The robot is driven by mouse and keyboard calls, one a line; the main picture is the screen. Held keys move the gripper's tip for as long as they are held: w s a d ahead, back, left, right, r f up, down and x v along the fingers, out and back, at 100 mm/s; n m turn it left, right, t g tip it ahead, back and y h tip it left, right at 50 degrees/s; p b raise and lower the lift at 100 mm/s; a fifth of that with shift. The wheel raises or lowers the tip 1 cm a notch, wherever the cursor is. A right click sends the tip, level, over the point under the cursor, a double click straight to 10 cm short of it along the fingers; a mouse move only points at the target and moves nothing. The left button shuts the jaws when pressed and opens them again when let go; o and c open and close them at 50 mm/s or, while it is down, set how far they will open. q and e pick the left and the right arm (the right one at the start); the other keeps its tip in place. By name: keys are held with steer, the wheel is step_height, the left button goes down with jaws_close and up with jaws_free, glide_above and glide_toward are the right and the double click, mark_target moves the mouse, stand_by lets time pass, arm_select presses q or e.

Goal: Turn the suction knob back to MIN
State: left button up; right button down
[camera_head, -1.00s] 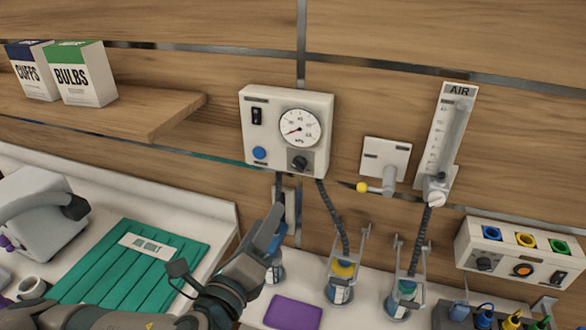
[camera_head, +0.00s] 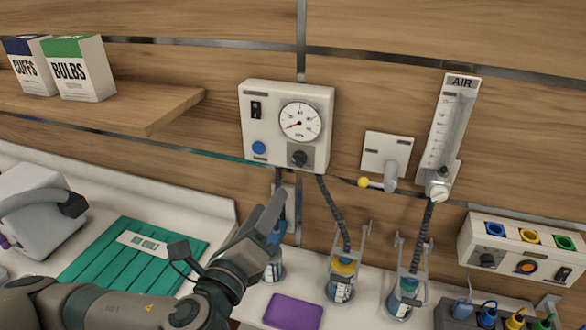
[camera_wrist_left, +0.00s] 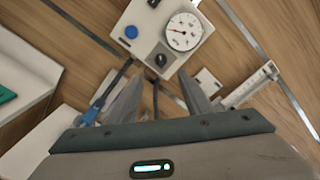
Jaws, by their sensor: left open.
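The suction unit (camera_head: 262,98) is a white wall box with a round gauge (camera_head: 300,122), a black switch and a blue button. Its black suction knob (camera_head: 299,158) sits on a grey plate at the lower right of the box, and also shows in the left wrist view (camera_wrist_left: 160,61). My left gripper (camera_head: 277,212) is below and left of the knob in the head view, apart from it. In the left wrist view its two fingers (camera_wrist_left: 158,95) are spread and empty, with the knob beyond them. My right gripper is not in view.
Dark hoses (camera_head: 333,213) run down to several jars on the counter. A wall bracket with a yellow-tipped lever (camera_head: 388,160) and an AIR flowmeter (camera_head: 447,135) are to the right. A wooden shelf (camera_head: 130,110) juts out at upper left. A purple pad (camera_head: 293,311) lies below.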

mark_target(294, 161)
arm_select(q)
steer(key=p+x, duration=0.4)
steer(key=x, duration=1)
steer(key=shift+w+d+r, duration=0.1)
steer(key=shift+w, duration=0.1)
steer(key=shift+x, duration=0.8)
steer(key=shift+c, duration=0.4)
steer(key=c, duration=1)
